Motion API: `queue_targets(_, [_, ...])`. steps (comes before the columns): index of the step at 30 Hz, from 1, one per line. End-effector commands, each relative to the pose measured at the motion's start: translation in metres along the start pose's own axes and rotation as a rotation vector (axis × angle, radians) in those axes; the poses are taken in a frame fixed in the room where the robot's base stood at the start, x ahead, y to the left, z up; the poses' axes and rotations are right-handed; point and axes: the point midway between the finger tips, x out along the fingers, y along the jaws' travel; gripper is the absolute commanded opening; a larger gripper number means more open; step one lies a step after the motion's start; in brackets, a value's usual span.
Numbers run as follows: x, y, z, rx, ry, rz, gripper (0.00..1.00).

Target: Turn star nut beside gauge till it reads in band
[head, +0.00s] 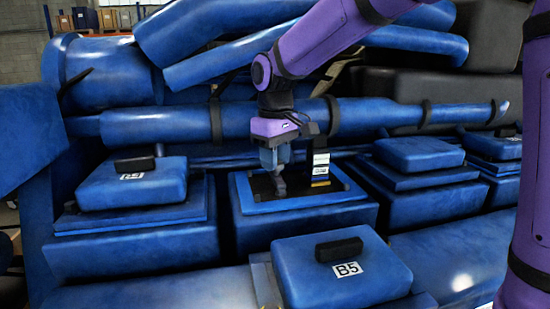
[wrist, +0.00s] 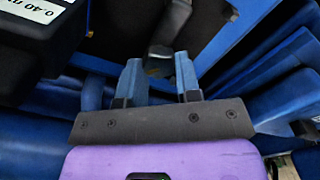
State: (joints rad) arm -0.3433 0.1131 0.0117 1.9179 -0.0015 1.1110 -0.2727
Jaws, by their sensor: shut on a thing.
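My gripper (head: 277,176) reaches down into the open top of the middle blue box (head: 245,206). In the wrist view its two blue-grey fingers (wrist: 159,62) stand on either side of a dark grey part (wrist: 163,50), which I take to be the star nut; its shape is mostly hidden between the fingers. The gauge appears to be the small upright block (head: 320,168) with white, black and yellow bands, just right of my gripper. No needle or reading is legible.
A closed blue cover (head: 130,185) with a black handle sits on the left box. Another cover marked B5 (head: 340,272) lies in front. Closed covers (head: 420,153) stand to the right. A thick blue pipe (head: 380,117) runs close behind my gripper.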

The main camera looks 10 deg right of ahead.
Motion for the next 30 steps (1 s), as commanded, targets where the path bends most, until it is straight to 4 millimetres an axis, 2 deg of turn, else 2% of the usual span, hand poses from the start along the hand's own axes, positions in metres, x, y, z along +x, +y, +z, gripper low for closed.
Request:
queue_targets(3, [-0.001, 0.0, 0.0, 0.001, 0.002, 0.001, 0.08])
queue_targets(4, [-0.001, 0.0, 0.0, 0.001, 0.002, 0.001, 0.36])
queue_targets(6, [-0.001, 0.0, 0.0, 0.001, 0.002, 0.001, 0.52])
queue_targets(7, [-0.001, 0.0, 0.0, 0.001, 0.001, 0.001, 0.57])
queue_targets(15, [-0.001, 0.0, 0.0, 0.001, 0.001, 0.0, 0.57])
queue_targets(19, [-0.009, 0.0, -0.001, 0.001, 0.003, 0.001, 0.57])
queue_targets(23, [-0.028, 0.0, -0.001, 0.001, 0.004, 0.001, 0.57])
queue_targets(30, [-0.074, 0.0, -0.001, 0.001, 0.005, 0.001, 0.57])
